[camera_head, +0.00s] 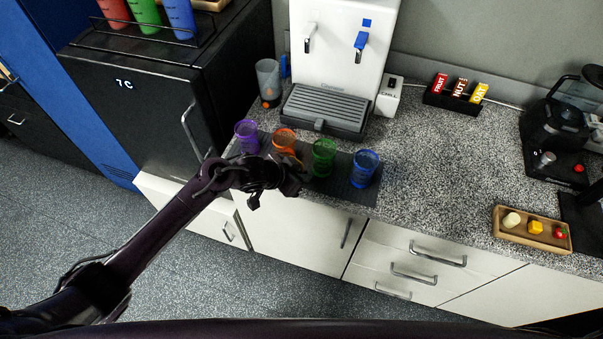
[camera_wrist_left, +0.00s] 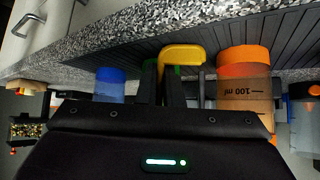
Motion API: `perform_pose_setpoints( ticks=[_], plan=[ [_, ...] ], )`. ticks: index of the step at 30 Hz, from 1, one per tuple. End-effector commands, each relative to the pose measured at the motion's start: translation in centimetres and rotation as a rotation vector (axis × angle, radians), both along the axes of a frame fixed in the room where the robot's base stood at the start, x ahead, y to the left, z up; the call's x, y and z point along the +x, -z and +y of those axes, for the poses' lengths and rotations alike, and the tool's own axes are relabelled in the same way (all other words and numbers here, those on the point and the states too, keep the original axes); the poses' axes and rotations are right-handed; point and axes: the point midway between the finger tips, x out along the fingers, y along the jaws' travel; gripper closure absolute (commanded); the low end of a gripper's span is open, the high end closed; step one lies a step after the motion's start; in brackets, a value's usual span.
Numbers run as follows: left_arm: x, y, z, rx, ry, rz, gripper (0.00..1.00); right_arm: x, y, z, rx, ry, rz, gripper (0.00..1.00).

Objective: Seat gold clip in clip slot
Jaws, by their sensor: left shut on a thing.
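My left gripper (camera_head: 288,182) is at the front edge of the counter, near the orange and green cups. In the left wrist view its fingers (camera_wrist_left: 170,88) are shut on the gold clip (camera_wrist_left: 183,53), a yellow hook-shaped piece. The clip stands out beyond the fingers, over or near the dark ribbed mat; I cannot tell whether it touches anything. In the head view the clip is hidden or too small to make out. I cannot pick out the clip slot in either view. My right gripper is not in view.
Purple (camera_head: 247,136), orange (camera_head: 285,141), green (camera_head: 323,157) and blue (camera_head: 364,168) cups stand on a dark mat (camera_head: 345,190). A white dispenser (camera_head: 343,50) stands behind. A wooden tray (camera_head: 532,230) of small items is at the right. The speckled counter between is clear.

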Motion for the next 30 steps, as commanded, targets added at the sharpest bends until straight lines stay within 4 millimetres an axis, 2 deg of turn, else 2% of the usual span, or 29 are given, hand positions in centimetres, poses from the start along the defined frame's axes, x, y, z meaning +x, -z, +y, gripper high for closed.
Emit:
perform_pose_setpoints(
  ticks=[11,12,17,25,30],
  plan=[
    [0.0,0.5,0.0,0.000,0.001,-0.001,1.00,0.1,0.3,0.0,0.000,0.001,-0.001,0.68],
    [0.0,0.5,0.0,0.000,0.001,-0.001,0.92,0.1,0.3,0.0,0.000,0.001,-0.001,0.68],
    [0.0,0.4,0.0,0.000,0.001,-0.001,0.72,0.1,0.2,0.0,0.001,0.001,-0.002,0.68],
    [0.0,0.3,0.0,0.000,0.001,-0.001,0.72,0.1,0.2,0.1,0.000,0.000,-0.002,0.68],
    [-0.3,-0.6,0.6,0.001,0.000,-0.001,0.72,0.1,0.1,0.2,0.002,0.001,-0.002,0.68]
  ],
)
